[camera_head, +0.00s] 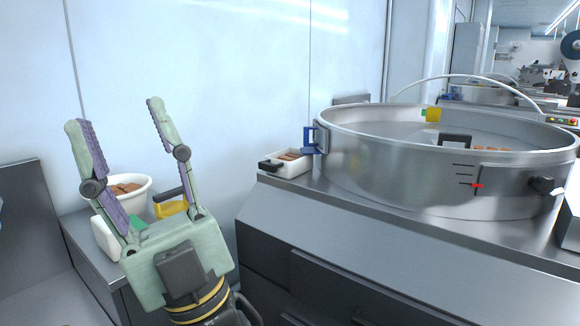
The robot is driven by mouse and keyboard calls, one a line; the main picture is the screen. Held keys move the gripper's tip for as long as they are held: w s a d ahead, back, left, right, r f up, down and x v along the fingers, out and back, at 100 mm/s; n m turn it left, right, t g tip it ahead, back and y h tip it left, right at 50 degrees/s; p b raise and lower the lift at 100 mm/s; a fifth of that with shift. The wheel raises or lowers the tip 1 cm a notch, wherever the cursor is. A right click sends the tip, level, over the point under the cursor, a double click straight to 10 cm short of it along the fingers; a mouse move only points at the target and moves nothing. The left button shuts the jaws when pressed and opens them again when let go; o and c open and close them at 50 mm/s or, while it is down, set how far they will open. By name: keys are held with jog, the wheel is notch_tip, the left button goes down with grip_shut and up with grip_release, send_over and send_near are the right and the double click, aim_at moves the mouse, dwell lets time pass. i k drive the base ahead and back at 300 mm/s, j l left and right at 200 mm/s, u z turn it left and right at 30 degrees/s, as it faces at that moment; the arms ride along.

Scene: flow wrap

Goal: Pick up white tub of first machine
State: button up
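A round white tub (139,190) holding brown pieces stands on the grey counter at the left. It shows behind my gripper (113,115), which partly hides it. A smaller white rectangular container (290,168) with brown pieces and a dark handle sits at the left side of the large round metal bowl (400,170) of the machine. My gripper is open and empty, with its two fingers spread and pointing up. The frame does not show clearly which white container is the tub of the first machine.
A yellow object with a dark handle (172,207) and another white container (106,238) stand by the round tub, partly hidden by my gripper. A blue bracket (309,139) sticks out from the bowl. A pale wall stands close behind. More machines are at the far right.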

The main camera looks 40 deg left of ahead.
aim_at(285, 165)
jog(key=u, duration=1.15)
jog(key=i+u, duration=0.15)
jog(key=u, duration=0.2)
jog(key=i+l+u, duration=0.1)
jog(key=u, duration=0.3)
jog(key=i+l+u, duration=0.1)
jog(key=u, duration=0.25)
jog(key=i+l, duration=0.5)
